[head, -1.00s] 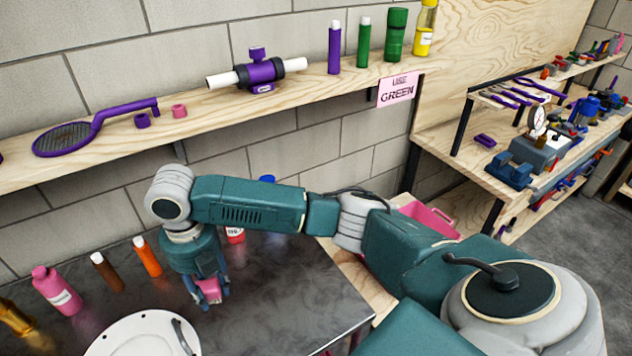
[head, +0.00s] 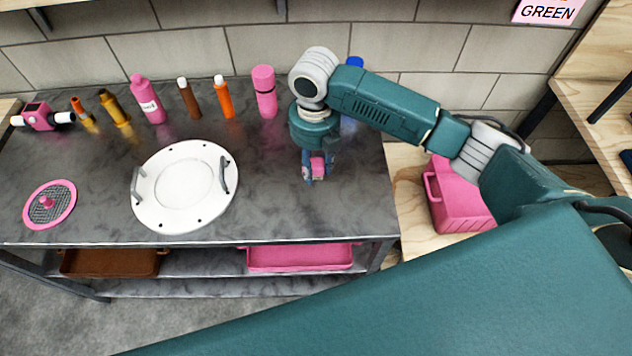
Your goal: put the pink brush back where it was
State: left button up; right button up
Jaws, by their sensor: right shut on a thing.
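My right gripper (head: 316,176) points down over the right part of the dark metal bench (head: 290,215). It is shut on a small pink thing, which I take to be the pink brush (head: 317,167). The fingers hide most of it, so its full shape does not show. I cannot tell whether it touches the bench top. My left gripper is not in view.
A white round plate with handles (head: 185,187) lies left of the gripper. Several bottles and tubes, including a tall pink bottle (head: 264,92), stand along the back. A pink mesh disc (head: 50,204) lies far left. A pink toolbox (head: 455,195) stands right of the bench.

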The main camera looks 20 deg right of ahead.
send_over(316, 193)
notch_tip(316, 193, down, 5)
jog(key=shift+a+r+p, duration=0.1)
jog(key=shift+p, duration=0.2)
notch_tip(316, 193, down, 4)
jog(key=shift+r+p, duration=0.2)
jog(key=shift+p, duration=0.1)
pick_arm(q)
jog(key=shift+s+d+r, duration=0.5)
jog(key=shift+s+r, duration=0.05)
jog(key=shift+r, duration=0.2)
pick_arm(e)
jog(key=shift+f, duration=0.25)
jog(key=shift+f, duration=0.15)
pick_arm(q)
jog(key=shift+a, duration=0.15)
pick_arm(e)
jog(key=o, duration=1)
